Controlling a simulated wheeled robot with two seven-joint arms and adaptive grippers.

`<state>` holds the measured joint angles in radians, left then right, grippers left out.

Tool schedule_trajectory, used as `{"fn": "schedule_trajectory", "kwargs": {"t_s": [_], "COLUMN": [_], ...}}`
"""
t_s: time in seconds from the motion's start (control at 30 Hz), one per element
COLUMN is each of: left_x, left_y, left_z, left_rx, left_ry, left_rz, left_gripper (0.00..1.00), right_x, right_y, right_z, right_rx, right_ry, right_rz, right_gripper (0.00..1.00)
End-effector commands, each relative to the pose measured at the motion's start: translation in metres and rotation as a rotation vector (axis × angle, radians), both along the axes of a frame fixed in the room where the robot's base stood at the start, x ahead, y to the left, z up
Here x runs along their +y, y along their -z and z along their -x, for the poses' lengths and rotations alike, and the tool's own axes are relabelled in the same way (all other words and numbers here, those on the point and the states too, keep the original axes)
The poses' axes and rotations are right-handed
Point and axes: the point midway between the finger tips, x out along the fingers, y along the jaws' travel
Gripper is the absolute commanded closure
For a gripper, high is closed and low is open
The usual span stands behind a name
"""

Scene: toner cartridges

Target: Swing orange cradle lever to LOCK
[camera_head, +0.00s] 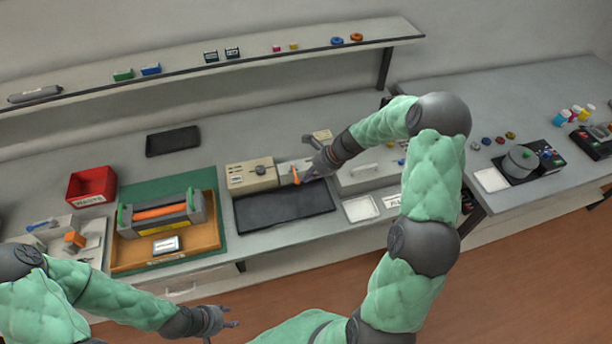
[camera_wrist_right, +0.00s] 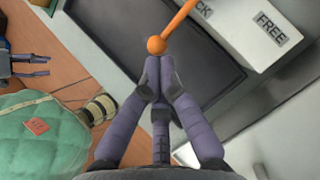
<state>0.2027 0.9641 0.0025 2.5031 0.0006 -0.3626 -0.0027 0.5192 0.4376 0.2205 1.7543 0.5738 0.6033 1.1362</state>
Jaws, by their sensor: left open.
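The orange cradle lever (camera_wrist_right: 178,24) has a round knob (camera_wrist_right: 156,45) at its near end, and its arm runs up and right out of the wrist view. Part of a label ending in "CK" (camera_wrist_right: 203,8) and a "FREE" label (camera_wrist_right: 270,27) lie right of the lever. My right gripper (camera_wrist_right: 158,72) has its fingertips together right at the knob; contact is unclear. In the head view the lever (camera_head: 296,176) stands at the front of the cradle (camera_head: 288,167), with my right gripper (camera_head: 304,180) beside it. My left gripper (camera_head: 230,317) is open and empty, low in front of the bench.
A dark mat (camera_head: 285,208) lies in front of the cradle. A beige box (camera_head: 250,175) stands left of it, a grey lidded unit (camera_head: 365,172) right. A wooden tray (camera_head: 205,238) with a cartridge (camera_head: 160,213) and a red bin (camera_head: 91,187) are further left.

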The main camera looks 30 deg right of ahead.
Motion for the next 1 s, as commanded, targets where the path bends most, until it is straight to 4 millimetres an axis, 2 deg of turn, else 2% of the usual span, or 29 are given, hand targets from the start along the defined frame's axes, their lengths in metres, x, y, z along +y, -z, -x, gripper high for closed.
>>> {"fn": "schedule_trajectory", "kwargs": {"t_s": [0.03,0.17,0.6,0.8,1.0], "left_x": [0.0,0.0,0.0,0.0,0.0], "left_y": [-0.011,-0.026,-0.034,-0.035,-0.035], "left_z": [0.0,0.0,0.0,0.0,0.0], "left_rx": [0.0,0.0,0.0,0.0,0.0], "left_ry": [0.0,0.0,0.0,0.0,0.0], "left_rz": [0.0,0.0,0.0,0.0,0.0], "left_gripper": [0.55,0.55,0.55,0.55,0.55], "right_x": [-0.002,-0.005,-0.046,-0.053,-0.054], "right_y": [-0.011,-0.027,-0.091,-0.103,-0.105], "right_z": [0.001,0.004,0.029,0.034,0.035], "right_rx": [-0.001,-0.002,-0.004,-0.003,-0.003], "right_ry": [0.0,-0.004,-0.002,-0.004,-0.005], "right_rz": [0.001,0.0,0.001,0.001,-0.001], "right_gripper": [1.0,1.0,1.0,1.0,1.0]}}
